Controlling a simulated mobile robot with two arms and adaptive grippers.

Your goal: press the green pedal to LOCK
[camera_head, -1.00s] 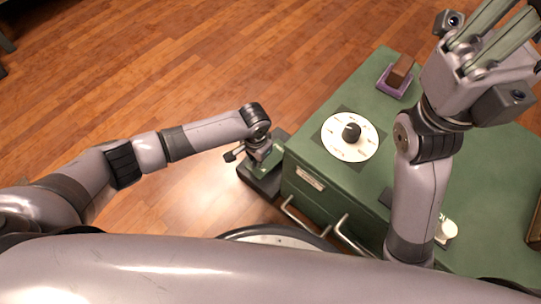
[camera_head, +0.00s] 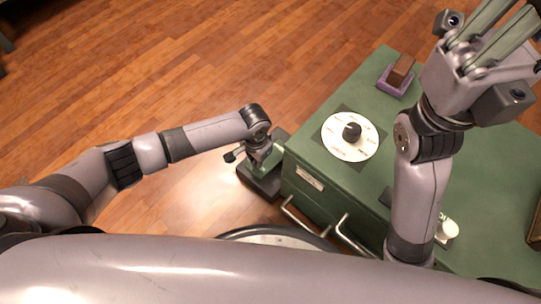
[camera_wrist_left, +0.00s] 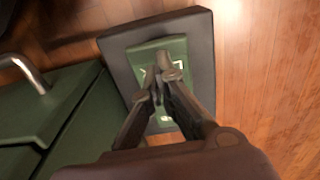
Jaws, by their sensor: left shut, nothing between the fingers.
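The green pedal (camera_wrist_left: 136,59) lies on a dark rectangular base (camera_wrist_left: 204,60) on the floor in the left wrist view. Pale markings on the pedal are partly covered by my fingers and cannot be read. My left gripper (camera_wrist_left: 163,66) is shut and empty, with its fingertips over the middle of the pedal. I cannot tell whether they touch it. In the head view, the pedal's base (camera_head: 262,187) shows beside the cabinet, mostly under my left gripper. My right gripper (camera_head: 505,22) is raised over the cabinet at the upper right, its fingertips cut off by the frame.
A green cabinet (camera_head: 325,195) with metal handles stands right beside the pedal. On its top are a white dial with a black knob (camera_head: 351,132), a brown block on a purple base (camera_head: 400,72) and a white round part (camera_head: 447,229).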

